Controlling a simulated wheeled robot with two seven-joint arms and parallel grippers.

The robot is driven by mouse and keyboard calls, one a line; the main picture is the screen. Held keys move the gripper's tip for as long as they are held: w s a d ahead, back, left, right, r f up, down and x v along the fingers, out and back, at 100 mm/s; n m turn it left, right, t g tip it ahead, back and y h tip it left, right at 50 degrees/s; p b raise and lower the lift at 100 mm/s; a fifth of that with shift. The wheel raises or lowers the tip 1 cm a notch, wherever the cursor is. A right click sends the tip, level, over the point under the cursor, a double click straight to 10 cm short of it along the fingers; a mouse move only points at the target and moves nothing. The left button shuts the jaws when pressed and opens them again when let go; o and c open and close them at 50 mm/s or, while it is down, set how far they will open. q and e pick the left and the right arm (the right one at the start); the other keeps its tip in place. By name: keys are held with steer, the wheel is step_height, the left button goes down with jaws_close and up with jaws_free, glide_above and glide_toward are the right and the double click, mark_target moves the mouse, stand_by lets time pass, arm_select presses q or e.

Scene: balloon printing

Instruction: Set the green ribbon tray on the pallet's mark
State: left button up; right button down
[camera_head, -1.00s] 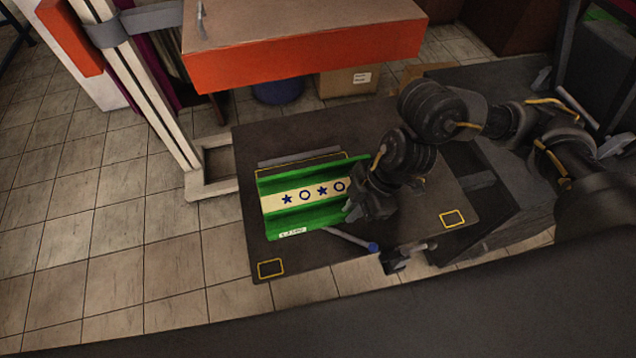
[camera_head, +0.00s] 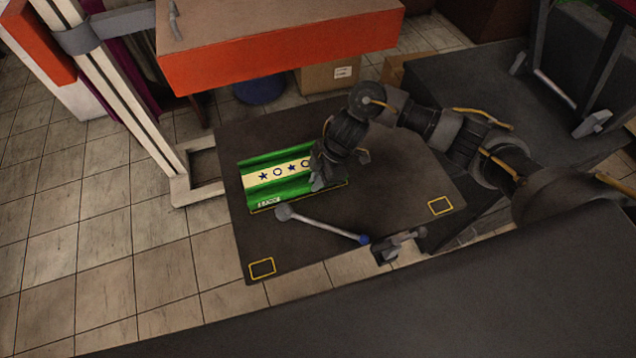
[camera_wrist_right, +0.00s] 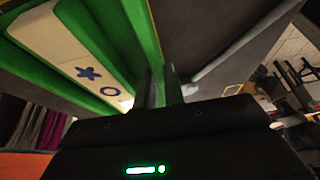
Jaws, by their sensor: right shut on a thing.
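The green ribbon tray (camera_head: 285,190), with a cream band of blue stars and rings, is over the left part of the dark pallet (camera_head: 390,195). A yellow outline (camera_head: 300,199) on the pallet shows along the tray's near edge; the tray hides the rest. I cannot tell whether the tray touches the pallet. My right gripper (camera_head: 318,182) is shut on the tray's right end. In the right wrist view the fingers (camera_wrist_right: 160,88) close on the green wall of the tray (camera_wrist_right: 110,40). My left gripper is not in view.
Small yellow rectangles mark the pallet at its near left corner (camera_head: 262,268) and right corner (camera_head: 440,205). A grey lever with a blue end (camera_head: 325,225) lies near the tray. An orange-edged table (camera_head: 280,62) stands behind. The pallet's right part is clear.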

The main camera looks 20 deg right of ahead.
steer(key=shift+f, duration=1)
steer(key=shift+f, duration=0.1)
steer(key=c, duration=1.5)
jaws_free()
steer(key=v, duration=1.2)
